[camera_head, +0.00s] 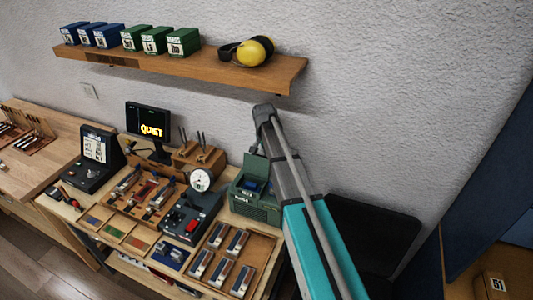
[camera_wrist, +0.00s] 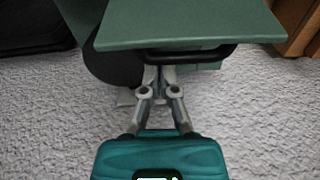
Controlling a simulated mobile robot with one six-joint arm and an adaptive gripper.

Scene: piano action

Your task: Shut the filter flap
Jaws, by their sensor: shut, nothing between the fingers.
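The filter box (camera_head: 255,206) is a green case on the workbench, right of the gauge. Its green flap (camera_head: 256,167) stands raised, and a blue part (camera_head: 252,185) shows inside the box. In the wrist view a green panel that looks like the flap (camera_wrist: 190,25) fills the top, with a black handle bar (camera_wrist: 190,55) under its edge. My gripper (camera_wrist: 157,72) is shut and empty, its fingertips close to the bar and partly hidden by it. I cannot tell whether they touch. In the head view my arm stands just right of the box and I cannot make out the gripper.
A shelf (camera_head: 180,60) with boxes and yellow earmuffs (camera_head: 247,50) hangs above on the grey wall. A gauge (camera_head: 200,179), a monitor (camera_head: 148,120) and a tray of parts (camera_head: 230,262) crowd the bench. A black panel (camera_head: 370,235) stands right of my arm.

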